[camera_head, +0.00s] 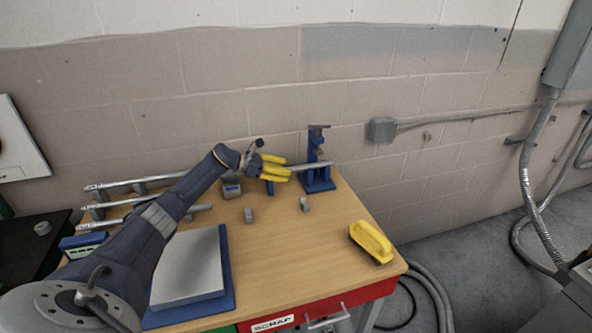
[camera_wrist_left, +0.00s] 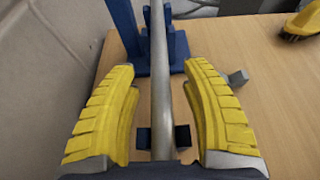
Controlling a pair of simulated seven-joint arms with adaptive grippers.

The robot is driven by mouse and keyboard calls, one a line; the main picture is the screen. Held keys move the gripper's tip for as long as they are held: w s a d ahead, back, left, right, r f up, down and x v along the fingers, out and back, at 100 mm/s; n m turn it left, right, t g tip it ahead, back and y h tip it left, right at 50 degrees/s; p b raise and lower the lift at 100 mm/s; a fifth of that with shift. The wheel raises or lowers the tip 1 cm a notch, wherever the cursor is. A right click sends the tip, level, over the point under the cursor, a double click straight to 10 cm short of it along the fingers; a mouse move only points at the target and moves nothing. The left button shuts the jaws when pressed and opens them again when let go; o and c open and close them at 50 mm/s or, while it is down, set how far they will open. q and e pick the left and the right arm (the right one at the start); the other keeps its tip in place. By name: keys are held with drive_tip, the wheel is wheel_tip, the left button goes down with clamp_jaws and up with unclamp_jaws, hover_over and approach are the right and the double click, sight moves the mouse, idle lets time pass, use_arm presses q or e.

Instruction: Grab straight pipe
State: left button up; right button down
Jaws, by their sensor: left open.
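A straight grey pipe (camera_head: 313,166) rests near the back of the wooden table, with one end at a blue stand (camera_head: 318,174). My left gripper (camera_head: 289,168) is open with yellow padded fingers at the pipe. In the left wrist view the pipe (camera_wrist_left: 161,85) runs lengthwise between the two open fingers (camera_wrist_left: 160,110), with a gap on each side. A small blue support (camera_wrist_left: 181,138) sits under the pipe between the fingers. The blue stand (camera_wrist_left: 150,50) is ahead. My right gripper is not in view.
More pipes (camera_head: 128,184) lie on a rack at the table's left. A grey plate on a blue base (camera_head: 232,285) lies in front. A yellow-handled tool (camera_head: 371,240) is at the right. Small grey fittings (camera_head: 248,215) stand mid-table. A brick wall (camera_head: 220,110) is close behind.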

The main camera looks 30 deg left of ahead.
use_arm(q)
drive_tip(key=shift+c, duration=0.6)
clamp_jaws()
drive_tip(key=shift+r, duration=0.15)
